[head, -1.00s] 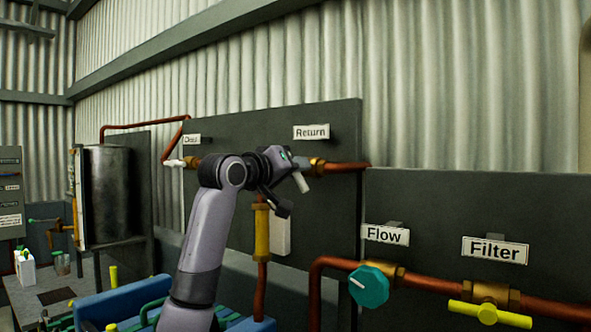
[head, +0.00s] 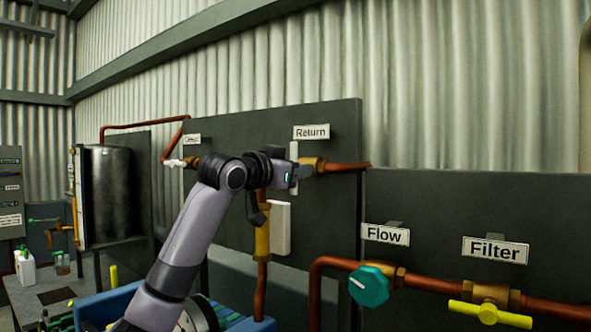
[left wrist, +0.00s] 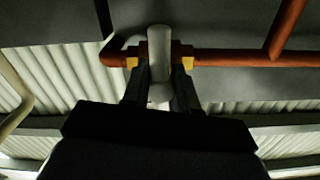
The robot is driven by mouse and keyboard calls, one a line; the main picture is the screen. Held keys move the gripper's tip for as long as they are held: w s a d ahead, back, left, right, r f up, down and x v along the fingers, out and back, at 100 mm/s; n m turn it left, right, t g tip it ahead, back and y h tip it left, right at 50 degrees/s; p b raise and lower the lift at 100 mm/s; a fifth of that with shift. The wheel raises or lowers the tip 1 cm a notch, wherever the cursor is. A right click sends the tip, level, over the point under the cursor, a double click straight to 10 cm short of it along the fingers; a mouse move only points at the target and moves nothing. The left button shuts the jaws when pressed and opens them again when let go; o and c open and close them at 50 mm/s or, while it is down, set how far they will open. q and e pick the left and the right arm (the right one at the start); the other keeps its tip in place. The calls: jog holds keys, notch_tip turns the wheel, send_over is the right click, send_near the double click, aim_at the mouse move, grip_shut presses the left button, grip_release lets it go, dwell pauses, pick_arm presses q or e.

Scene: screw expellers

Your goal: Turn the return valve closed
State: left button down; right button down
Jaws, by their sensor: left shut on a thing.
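The return valve has a brass body (head: 318,165) on a copper pipe under the "Return" label (head: 311,132). Its white lever (head: 294,152) stands close to upright, across the pipe. My left gripper (head: 299,173) is shut on the lever, partly hiding it in the head view. In the left wrist view, the lever (left wrist: 158,48) sits between the two dark fingers of my left gripper (left wrist: 158,80) and crosses the red-brown pipe. My right gripper is not in view.
Below is a brass valve (head: 262,235) with a white handle (head: 281,228) on a vertical pipe. To the right are the teal flow knob (head: 369,286) and yellow filter handle (head: 490,314). A steel tank (head: 117,193) stands left.

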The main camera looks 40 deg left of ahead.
pick_arm(q)
jog(key=shift+m, duration=0.4)
jog(key=c, duration=0.9)
grip_release()
jog(key=s+b, duration=0.1)
jog(key=s, duration=0.3)
jog(key=s+b, duration=0.1)
jog(key=s, duration=0.2)
jog(key=shift+s+d+b, duration=0.1)
jog(key=shift+d+b, duration=0.2)
jog(key=shift+d, duration=0.1)
